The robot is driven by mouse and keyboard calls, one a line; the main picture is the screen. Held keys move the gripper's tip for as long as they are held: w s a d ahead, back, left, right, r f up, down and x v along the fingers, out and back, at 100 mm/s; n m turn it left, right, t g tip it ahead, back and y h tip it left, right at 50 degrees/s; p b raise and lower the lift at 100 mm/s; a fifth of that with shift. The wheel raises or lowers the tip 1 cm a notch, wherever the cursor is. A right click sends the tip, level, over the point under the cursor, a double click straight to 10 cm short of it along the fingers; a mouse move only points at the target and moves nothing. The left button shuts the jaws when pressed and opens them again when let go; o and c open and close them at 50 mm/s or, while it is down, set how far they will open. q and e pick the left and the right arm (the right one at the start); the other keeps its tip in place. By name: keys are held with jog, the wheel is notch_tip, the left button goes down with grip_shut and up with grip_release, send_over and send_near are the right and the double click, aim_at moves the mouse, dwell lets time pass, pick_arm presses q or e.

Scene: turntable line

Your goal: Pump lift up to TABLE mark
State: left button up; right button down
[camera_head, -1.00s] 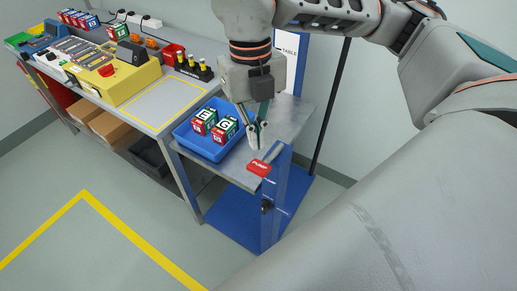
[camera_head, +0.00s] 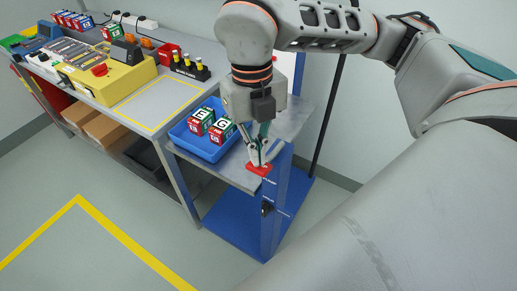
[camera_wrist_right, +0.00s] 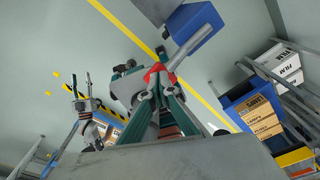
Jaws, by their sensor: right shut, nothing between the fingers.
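The lift has a grey top (camera_head: 291,118), a blue post (camera_head: 273,215) and a blue base (camera_head: 233,222). Its top sits lower than the bench top. A blue tray (camera_head: 177,137) on it holds two boxes (camera_head: 221,131). The red PUMP pad (camera_head: 261,171) is at the lift's front corner, its lettering covered. My right gripper (camera_head: 258,162) is shut and empty, pointing down with its tips at the pad; contact is unclear. The pad also shows red at the tips in the right wrist view (camera_wrist_right: 154,73). The TABLE mark is hidden behind my right arm. My left gripper (camera_wrist_right: 79,85) appears open, away from the lift.
The grey bench (camera_head: 196,93) stands left of the lift, with a yellow-outlined empty area (camera_head: 160,103), a yellow machine (camera_head: 105,77) and a black holder with several yellow-capped vials (camera_head: 190,67). A dark pole (camera_head: 326,120) stands right of the lift. The floor in front is clear.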

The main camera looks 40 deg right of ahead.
notch_tip(320, 180, down, 3)
jog(key=shift+f+b, duration=0.2)
jog(key=shift+b, duration=0.6)
jog(key=shift+f, duration=0.1)
pick_arm(q)
jog(key=shift+g, duration=0.3)
jog(key=f, duration=0.1)
jog(key=s+f, duration=0.1)
jog(key=f, duration=0.1)
jog(key=shift+s+f, duration=0.25)
jog(key=shift+f, duration=0.15)
jog(key=shift+r, duration=0.15)
jog(key=shift+w+r, duration=0.3)
jog(key=shift+r, duration=0.15)
pick_arm(e)
jog(key=w+r, duration=0.4)
jog(key=r, duration=0.9)
jog(key=shift+d, duration=0.4)
